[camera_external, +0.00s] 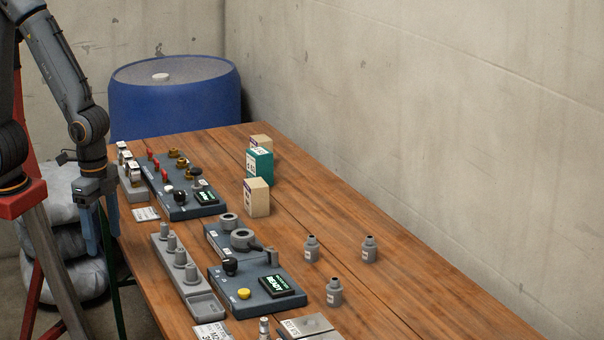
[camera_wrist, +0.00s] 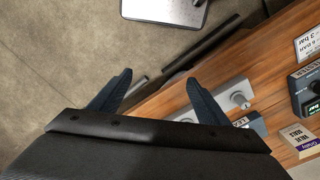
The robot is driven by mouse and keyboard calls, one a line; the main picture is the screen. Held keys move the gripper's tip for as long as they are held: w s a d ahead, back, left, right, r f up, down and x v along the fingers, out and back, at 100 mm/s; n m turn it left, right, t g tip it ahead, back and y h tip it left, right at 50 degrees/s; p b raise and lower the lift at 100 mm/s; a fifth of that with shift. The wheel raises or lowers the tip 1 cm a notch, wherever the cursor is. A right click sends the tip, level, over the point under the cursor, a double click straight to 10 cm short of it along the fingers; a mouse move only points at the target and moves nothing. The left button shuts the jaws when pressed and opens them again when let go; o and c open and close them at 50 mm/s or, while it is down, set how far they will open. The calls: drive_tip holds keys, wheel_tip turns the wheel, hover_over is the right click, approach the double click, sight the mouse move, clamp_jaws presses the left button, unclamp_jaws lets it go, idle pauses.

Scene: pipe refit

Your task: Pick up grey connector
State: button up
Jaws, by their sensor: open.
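Three small grey fittings with dark, narrow necks stand upright and apart on the right of the wooden table in the external view: a rear-left one (camera_external: 311,249), a rear-right one (camera_external: 369,249) and a front one (camera_external: 334,292). My gripper (camera_external: 101,236) hangs pointing down beside the table's left edge, well away from these fittings. Its fingers are spread and empty in the wrist view (camera_wrist: 160,76). The three fittings do not show there.
A grey rail (camera_external: 164,262) with several grey pegs lies along the table's left edge. Dark device panels (camera_external: 228,300) fill the middle. Cartons (camera_external: 257,197) and a teal box (camera_external: 259,167) stand behind. A blue barrel (camera_external: 175,105) is at the back.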

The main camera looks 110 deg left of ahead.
drive_tip(key=c, duration=0.4)
drive_tip(key=n+t+y, duration=0.2)
drive_tip(key=n+t, duration=0.2)
drive_tip(key=n, duration=0.2)
approach(334, 287)
wheel_tip(334, 287, down, 3)
drive_tip(key=a, duration=0.2)
drive_tip(key=shift+w+d+p+x, duration=0.15)
drive_tip(key=shift+p+x, duration=0.25)
drive_tip(key=shift+x, duration=1.55)
drive_tip(key=shift+w+d+p+x, duration=0.1)
drive_tip(key=shift+d+p+x, duration=0.2)
drive_tip(key=shift+x, duration=1.6)
